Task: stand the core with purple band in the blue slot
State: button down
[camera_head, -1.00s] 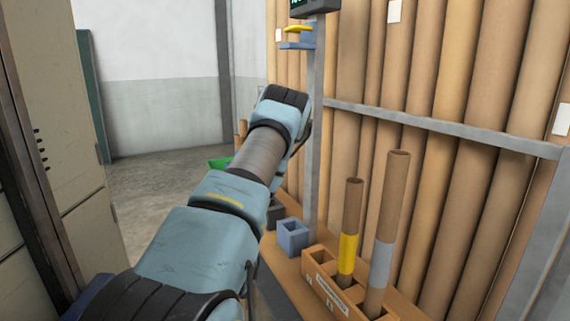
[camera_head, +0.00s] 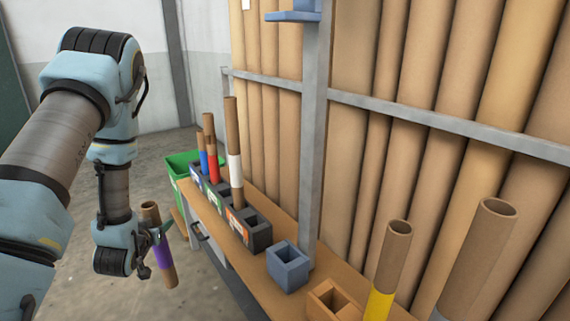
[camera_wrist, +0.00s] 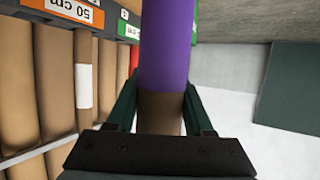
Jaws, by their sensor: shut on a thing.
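The core with the purple band (camera_head: 162,253) is a brown cardboard tube in the head view, left of the bench and slightly tilted. My gripper (camera_head: 154,256) is shut on it near the band, clear of the bench. In the wrist view the core (camera_wrist: 165,55) stands between the two fingers of my gripper (camera_wrist: 160,112), its purple part beyond the fingertips. A blue-grey square box with an open top (camera_head: 288,270) sits on the bench, right of the gripper and apart from the core. It looks empty, but its floor is hidden.
A dark rack (camera_head: 258,238) on the bench holds several cores with blue, red and white bands. An orange-brown box (camera_head: 322,302) with yellow- and grey-banded cores stands at front right. A grey post (camera_head: 315,130) rises behind the blue box. A green bin (camera_head: 177,166) is at the back.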

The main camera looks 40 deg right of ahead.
jog(key=s+d+r+m+g+h+p, duration=0.1)
jog(key=s+d+r+m+g+h, duration=0.2)
jog(key=d, duration=0.5)
jog(key=s+d+r+m+g+h+p, duration=0.1)
jog(key=s+d+r+m+g, duration=0.1)
jog(key=s+d+r, duration=0.5)
notch_tip(320, 180, up, 6)
jog(key=m+g+h+p, duration=0.2)
jog(key=m+g+p, duration=0.1)
jog(key=m+g, duration=0.4)
send_over(304, 204)
jog(key=a, duration=0.3)
jog(key=shift+w+a+r, duration=0.1)
jog(key=shift+w+a, duration=0.1)
jog(key=shift+w, duration=0.1)
jog(key=shift+s+d, duration=0.2)
jog(key=shift+s, duration=0.1)
jog(key=shift+f+b, duration=3.8)
jog(key=shift+f, duration=1.15)
jog(key=shift+c, duration=1.6)
grip_release()
jog(key=shift+o, duration=0.6)
jog(key=shift+w, duration=0.1)
